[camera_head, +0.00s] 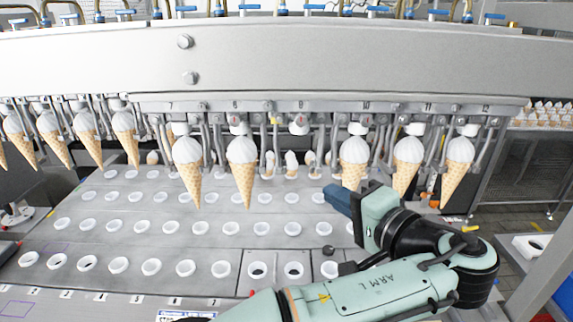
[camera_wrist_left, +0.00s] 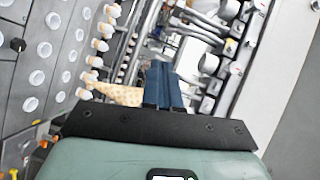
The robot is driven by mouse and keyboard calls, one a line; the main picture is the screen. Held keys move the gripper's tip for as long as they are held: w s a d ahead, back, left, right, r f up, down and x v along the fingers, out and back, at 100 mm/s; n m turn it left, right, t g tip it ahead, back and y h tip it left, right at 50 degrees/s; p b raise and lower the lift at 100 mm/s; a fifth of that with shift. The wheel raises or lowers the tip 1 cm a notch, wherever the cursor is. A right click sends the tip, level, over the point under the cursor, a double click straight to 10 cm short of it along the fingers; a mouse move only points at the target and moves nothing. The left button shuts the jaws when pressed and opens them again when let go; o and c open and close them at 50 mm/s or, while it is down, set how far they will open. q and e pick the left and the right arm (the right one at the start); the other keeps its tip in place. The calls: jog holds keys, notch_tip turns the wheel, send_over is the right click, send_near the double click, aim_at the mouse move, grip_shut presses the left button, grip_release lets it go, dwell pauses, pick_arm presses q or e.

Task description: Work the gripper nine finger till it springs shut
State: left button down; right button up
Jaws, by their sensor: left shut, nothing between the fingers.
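Station nine (camera_head: 300,107) on the long steel bar holds no cone between its thin metal fingers. A white nozzle (camera_head: 299,126) shows above the gap. I cannot tell which of its fingers stands open. My left gripper (camera_head: 336,197) is below and slightly right of station nine, with its dark blue fingers closed together and empty. It is apart from the station's fingers in the head view. In the left wrist view the closed fingers (camera_wrist_left: 163,84) point up toward the row of metal mechanisms, with a cone (camera_wrist_left: 118,95) just left of them. My right gripper is not in view.
Filled cones hang at stations eight (camera_head: 242,169) and ten (camera_head: 354,152), on either side of the gap. More hang farther left and right. A grey plate (camera_head: 105,210) with rows of white ring holders lies below. The plate's left part is free of my arm.

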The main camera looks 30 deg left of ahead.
pick_arm(q)
jog(key=r, duration=0.1)
send_near(285, 165)
jog(key=x, duration=0.4)
jog(key=shift+w+a+p, duration=0.25)
jog(key=shift+p, duration=0.05)
